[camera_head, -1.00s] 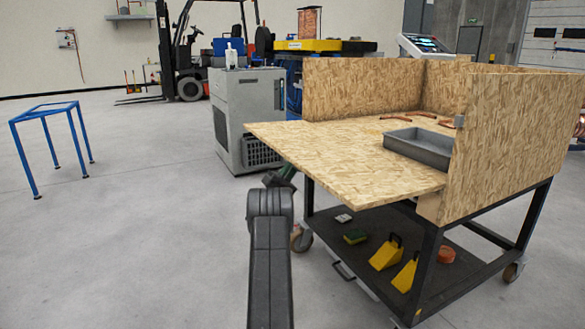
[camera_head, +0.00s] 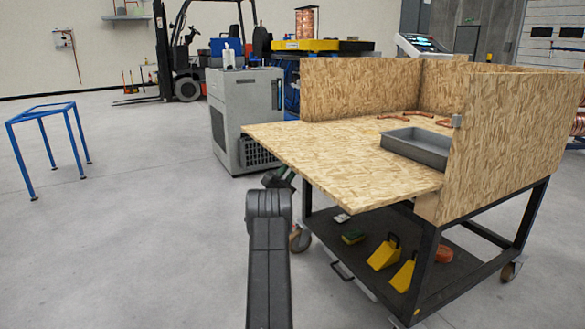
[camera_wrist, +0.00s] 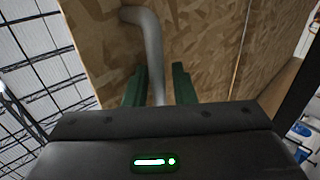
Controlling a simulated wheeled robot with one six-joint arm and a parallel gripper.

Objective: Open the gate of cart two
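The cart (camera_head: 426,245) has a black frame and chipboard walls. A flat chipboard panel (camera_head: 340,165) juts out level at its near left side; I cannot tell for sure whether this is the gate. My gripper (camera_head: 284,176) is at the panel's left edge, low and partly hidden by my arm. In the wrist view, the two green fingers of my gripper (camera_wrist: 160,85) are apart. A grey bent rod (camera_wrist: 154,50), like a handle, runs in front of a chipboard surface (camera_wrist: 205,40) and passes between the fingers, with a gap at the right finger.
A grey tray (camera_head: 418,146) and copper tubes (camera_head: 410,117) lie on the cart top. Yellow wedges (camera_head: 384,253) sit on its lower shelf. A grey machine (camera_head: 247,115) stands behind the panel. A blue frame (camera_head: 42,118) stands left, with clear floor between.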

